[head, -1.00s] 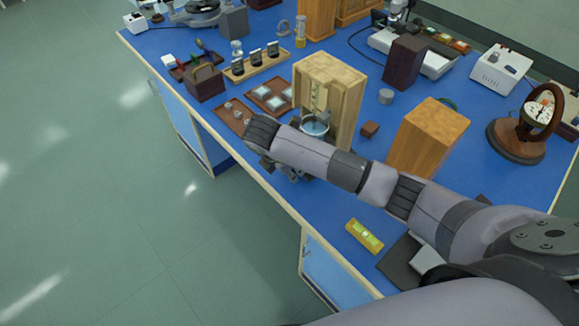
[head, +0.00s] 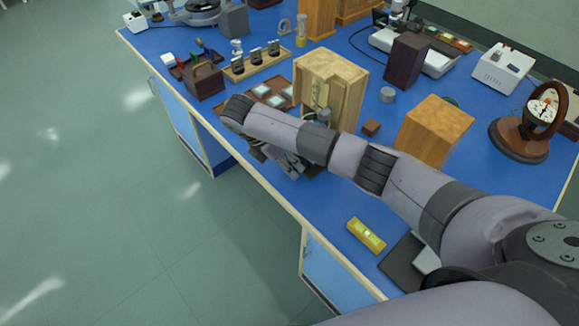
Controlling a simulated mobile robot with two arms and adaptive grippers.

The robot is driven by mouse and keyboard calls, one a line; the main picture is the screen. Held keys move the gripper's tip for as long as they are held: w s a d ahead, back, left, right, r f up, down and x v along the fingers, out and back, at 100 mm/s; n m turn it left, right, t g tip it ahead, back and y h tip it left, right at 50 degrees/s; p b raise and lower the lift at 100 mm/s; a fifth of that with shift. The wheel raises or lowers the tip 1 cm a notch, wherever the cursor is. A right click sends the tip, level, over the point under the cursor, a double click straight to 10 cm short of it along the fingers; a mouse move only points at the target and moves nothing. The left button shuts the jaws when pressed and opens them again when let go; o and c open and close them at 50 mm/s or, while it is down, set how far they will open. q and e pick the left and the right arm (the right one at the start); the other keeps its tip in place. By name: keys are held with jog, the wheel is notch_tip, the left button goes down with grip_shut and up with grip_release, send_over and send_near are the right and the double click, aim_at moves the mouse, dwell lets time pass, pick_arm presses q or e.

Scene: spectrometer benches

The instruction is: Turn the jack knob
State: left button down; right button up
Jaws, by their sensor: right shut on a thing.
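My right arm reaches in from the lower right across the bench. My right gripper (head: 287,163) hangs below the wrist, close in front of the open-fronted wooden housing (head: 352,85). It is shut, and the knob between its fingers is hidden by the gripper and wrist. The jack is also hidden behind my arm, at the foot of the housing. A small part of a glass vessel (head: 323,116) shows above my forearm, inside the housing. My left gripper is not in view.
A yellow spirit level (head: 366,235) lies near the front edge.

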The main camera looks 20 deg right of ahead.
jog(key=shift+a+g+h, duration=0.1)
jog(key=shift+g+h, duration=0.2)
jog(key=shift+g, duration=0.4)
jog(key=o, duration=1.2)
jog(key=shift+w, duration=0.1)
jog(key=shift+c, duration=0.2)
jog(key=v, duration=1.2)
